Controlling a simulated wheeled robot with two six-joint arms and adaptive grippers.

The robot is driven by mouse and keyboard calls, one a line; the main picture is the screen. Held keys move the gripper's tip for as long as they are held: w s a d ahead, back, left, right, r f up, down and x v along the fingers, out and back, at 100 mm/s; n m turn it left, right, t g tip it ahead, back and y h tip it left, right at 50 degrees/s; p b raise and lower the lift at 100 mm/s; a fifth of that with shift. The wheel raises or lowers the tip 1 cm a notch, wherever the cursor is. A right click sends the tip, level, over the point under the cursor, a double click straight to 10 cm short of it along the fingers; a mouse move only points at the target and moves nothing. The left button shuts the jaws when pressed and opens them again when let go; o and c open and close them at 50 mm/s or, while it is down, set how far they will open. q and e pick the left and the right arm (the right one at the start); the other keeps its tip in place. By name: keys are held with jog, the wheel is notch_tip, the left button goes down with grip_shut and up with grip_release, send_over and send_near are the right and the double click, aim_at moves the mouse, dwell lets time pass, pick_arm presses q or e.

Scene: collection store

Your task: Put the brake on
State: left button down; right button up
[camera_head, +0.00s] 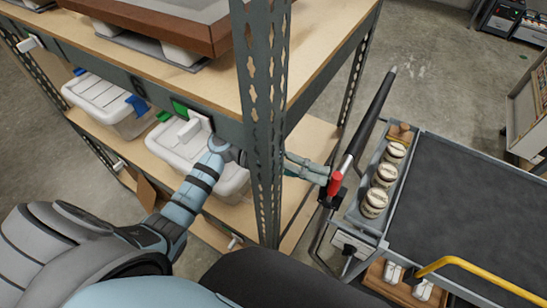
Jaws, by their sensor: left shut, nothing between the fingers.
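A grey trolley (384,243) with a dark top mat stands at the right. Its push handle (370,115) is a long bar with a black grip, rising at its left end. A small red lever (335,184) sits at the lower end of this bar, by a black bracket; I take it for the brake. My left arm reaches behind the shelf post. My left gripper (320,172) comes out on the other side, shut and empty, its tips close beside the red lever. I cannot tell whether they touch. My right gripper is out of view.
A shelf rack with a perforated grey post (264,110) stands between my arm and the trolley. White lidded boxes (103,98) sit on its shelf. Several labelled jars (385,174) stand in the trolley's side tray. A yellow bar (470,262) crosses the lower right. Open floor lies behind.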

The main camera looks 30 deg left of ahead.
pick_arm(q)
jog(key=s+a+b, duration=0.1)
jog(key=a+b, duration=0.2)
jog(key=a, duration=0.9)
jog(key=shift+s+a+r, duration=0.25)
jog(key=shift+a+r, duration=0.05)
jog(key=shift+r, duration=0.15)
